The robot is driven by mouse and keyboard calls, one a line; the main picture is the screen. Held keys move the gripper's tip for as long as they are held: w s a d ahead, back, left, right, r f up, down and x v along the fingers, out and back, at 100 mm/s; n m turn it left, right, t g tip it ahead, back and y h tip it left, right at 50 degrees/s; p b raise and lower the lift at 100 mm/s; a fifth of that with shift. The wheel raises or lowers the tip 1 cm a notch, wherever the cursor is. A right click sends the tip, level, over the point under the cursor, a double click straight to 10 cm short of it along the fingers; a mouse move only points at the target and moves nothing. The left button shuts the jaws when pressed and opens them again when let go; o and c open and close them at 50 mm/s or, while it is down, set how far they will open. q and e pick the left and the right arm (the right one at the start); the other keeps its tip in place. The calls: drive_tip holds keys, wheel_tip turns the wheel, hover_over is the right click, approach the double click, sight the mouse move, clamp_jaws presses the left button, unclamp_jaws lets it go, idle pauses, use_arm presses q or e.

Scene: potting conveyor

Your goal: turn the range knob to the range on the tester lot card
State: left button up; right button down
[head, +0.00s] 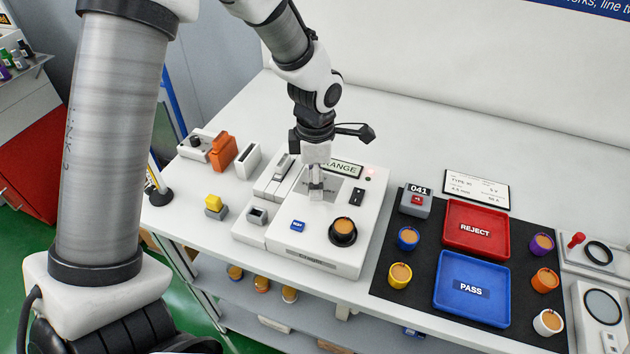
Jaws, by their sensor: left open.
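The white tester (318,265) stands on the bench with a sign (343,168) at its back, on which "RANGE" can be read. My left gripper (316,192) points straight down over the tester's upper left, in front of the dark-lettered panel below the sign. The range knob cannot be made out; the gripper covers that spot. The jaws are open, but whether they are around the knob or above it I cannot tell. The lot card (477,188) is propped at the back of the black mat; its small print is barely readable. My right gripper is out of view.
Right are the red REJECT tray (449,244), blue PASS tray (440,290) and several cups.

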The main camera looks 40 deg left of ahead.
use_arm(q)
wheel_tip(320, 180, up, 11)
idle(0.6)
